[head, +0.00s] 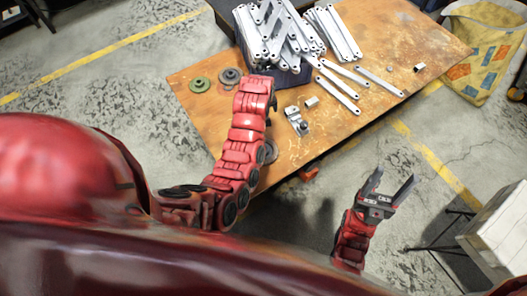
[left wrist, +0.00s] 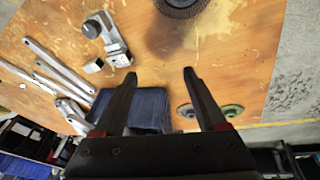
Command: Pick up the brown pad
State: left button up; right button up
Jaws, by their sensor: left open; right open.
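A round grey-brown pad (head: 230,76) lies flat on the wooden table, right of a green round pad (head: 199,84). My right gripper (head: 392,187) is open and empty, off the table's front edge.
A dark blue bin (head: 292,77) heaped with galvanized brackets (head: 272,30) stands near the pads. Loose brackets (head: 340,94), a metal clamp (head: 297,121) and a small block (head: 311,101) lie to its right. A dark round brush (left wrist: 180,6) lies near the table edge.

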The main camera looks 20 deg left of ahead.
pick_arm(q)
jog(key=s+g, duration=0.3)
jog(key=s, duration=0.2)
jog(key=shift+n+g+h, duration=0.3)
jog(key=shift+n, duration=0.1)
jog(key=f+b, duration=0.2)
jog(key=f, duration=0.1)
jog(key=f+b, duration=0.2)
jog(key=f, duration=0.2)
jog(key=d+f+b, duration=0.1)
jog(key=f+b, duration=0.1)
jog(key=f, duration=0.1)
jog(key=shift+s+f, duration=0.2)
jog(key=shift+s, duration=0.1)
jog(key=shift+f, duration=0.4)
jog(key=f, duration=0.5)
jog(key=shift+s+d+f, duration=0.1)
jog(key=shift+s+d, duration=0.05)
jog(key=shift+s, duration=0.15)
grip_shut()
